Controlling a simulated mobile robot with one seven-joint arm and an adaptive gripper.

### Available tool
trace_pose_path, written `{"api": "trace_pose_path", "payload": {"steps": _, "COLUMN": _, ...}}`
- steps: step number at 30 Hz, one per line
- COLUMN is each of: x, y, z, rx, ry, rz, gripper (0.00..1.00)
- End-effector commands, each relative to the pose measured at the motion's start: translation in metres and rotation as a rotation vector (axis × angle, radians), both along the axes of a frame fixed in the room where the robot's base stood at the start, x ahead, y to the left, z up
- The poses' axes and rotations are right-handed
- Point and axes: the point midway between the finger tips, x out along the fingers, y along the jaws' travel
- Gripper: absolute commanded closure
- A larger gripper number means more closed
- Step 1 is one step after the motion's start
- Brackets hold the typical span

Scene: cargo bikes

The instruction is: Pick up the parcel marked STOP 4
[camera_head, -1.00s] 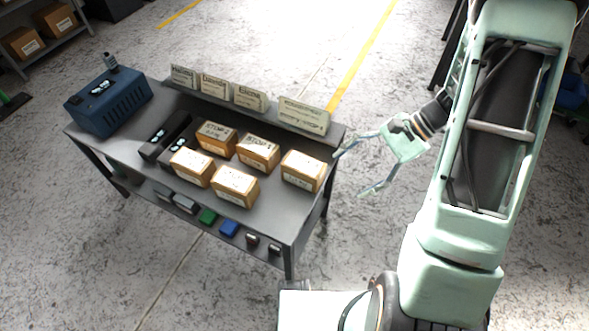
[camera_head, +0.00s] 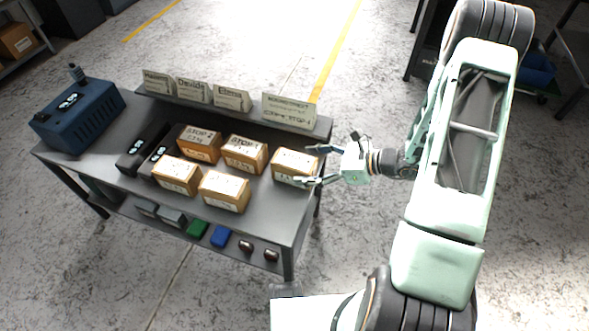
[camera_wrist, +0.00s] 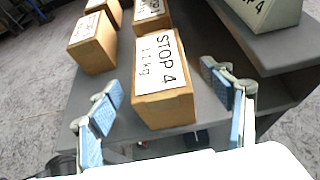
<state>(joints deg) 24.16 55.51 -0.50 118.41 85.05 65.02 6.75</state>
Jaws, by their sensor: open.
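The parcel marked STOP 4 (camera_wrist: 164,84) is a tan box with a white label on top, standing between my gripper's two blue-padded fingers (camera_wrist: 168,108) in the wrist view. In the head view this parcel (camera_head: 294,166) is the rightmost box on the grey table. My gripper (camera_head: 313,165) is open at the table's right end, with its fingers reaching to the parcel's near right side. I cannot tell whether either finger touches the box; in the wrist view gaps show on both sides.
Several other parcels stand left of it, one close by (camera_head: 243,154) and one in front (camera_head: 224,191). A row of signs (camera_head: 289,111) lines the raised back ledge (camera_head: 240,113). A blue machine (camera_head: 78,118) sits at the table's left end. Small items lie on the lower shelf (camera_head: 180,228).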

Motion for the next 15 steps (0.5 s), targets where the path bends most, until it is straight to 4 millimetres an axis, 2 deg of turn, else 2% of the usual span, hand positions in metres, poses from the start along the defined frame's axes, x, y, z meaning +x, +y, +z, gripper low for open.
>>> {"api": "trace_pose_path", "payload": {"steps": 6, "x": 0.013, "y": 0.028, "z": -0.016, "rx": 0.0, "ry": 0.0, "rz": 0.004, "gripper": 0.27}}
{"api": "trace_pose_path", "payload": {"steps": 10, "x": 0.017, "y": 0.036, "z": -0.019, "rx": 0.0, "ry": -0.001, "rz": 0.003, "gripper": 0.27}}
{"api": "trace_pose_path", "payload": {"steps": 15, "x": 0.018, "y": 0.037, "z": -0.018, "rx": -0.001, "ry": -0.002, "rz": 0.001, "gripper": 0.27}}
